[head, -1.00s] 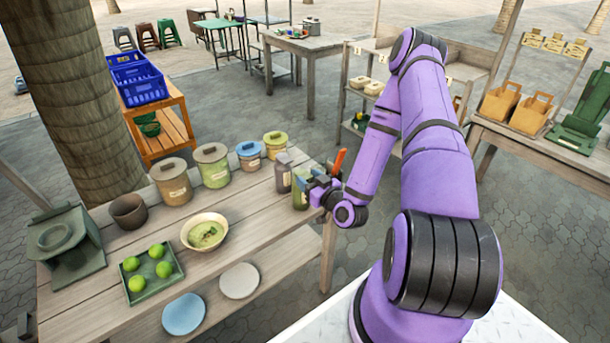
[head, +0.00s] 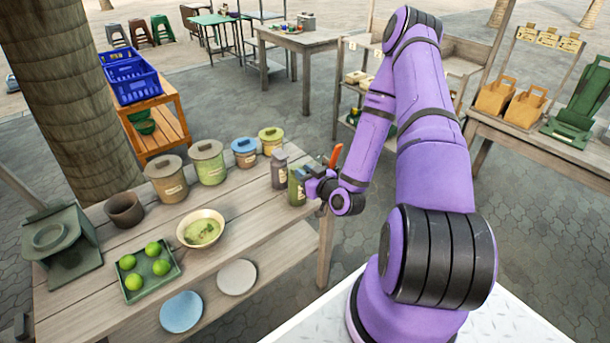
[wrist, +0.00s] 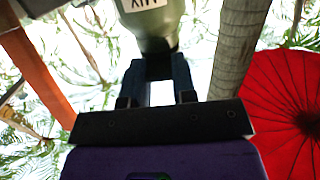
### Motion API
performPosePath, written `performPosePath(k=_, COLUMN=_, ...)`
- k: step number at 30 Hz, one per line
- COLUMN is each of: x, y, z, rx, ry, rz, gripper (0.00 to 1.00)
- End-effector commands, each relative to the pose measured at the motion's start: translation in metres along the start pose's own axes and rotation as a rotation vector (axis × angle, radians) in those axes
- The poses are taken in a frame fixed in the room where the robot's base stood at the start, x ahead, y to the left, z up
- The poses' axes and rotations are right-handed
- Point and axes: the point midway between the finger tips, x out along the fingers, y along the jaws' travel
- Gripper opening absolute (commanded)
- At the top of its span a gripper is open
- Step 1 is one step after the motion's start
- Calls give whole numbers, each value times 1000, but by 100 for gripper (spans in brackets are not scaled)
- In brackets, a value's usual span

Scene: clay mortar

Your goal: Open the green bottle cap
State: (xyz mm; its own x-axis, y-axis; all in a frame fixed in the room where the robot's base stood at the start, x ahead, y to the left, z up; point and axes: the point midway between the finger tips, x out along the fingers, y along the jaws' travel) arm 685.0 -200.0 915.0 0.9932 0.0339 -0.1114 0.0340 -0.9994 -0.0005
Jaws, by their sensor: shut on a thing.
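The green bottle (head: 297,193) stands upright near the right end of the wooden table, just right of a grey bottle (head: 279,172). My gripper (head: 312,187) reaches it from the right and is shut on it. In the wrist view the green bottle (wrist: 152,30) is at the top edge, with an upside-down label, narrowing towards my gripper (wrist: 160,68). A dark part fills the space between the fingertips. I cannot tell whether it is the cap or which part of the bottle is held.
Lidded jars (head: 207,165) line the table's back. A bowl (head: 200,228), a green tray (head: 160,285) of limes, a blue plate (head: 181,312) and a grey plate (head: 237,277) are further left. An orange-red item (head: 336,156) shows behind my gripper.

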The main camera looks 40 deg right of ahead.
Motion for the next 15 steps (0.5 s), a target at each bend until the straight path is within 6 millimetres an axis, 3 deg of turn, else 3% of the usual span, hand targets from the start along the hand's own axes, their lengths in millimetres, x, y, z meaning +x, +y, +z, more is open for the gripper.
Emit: performPosePath(k=15, x=8, y=0, z=-30, rx=-6, ry=-427, rz=1, gripper=2)
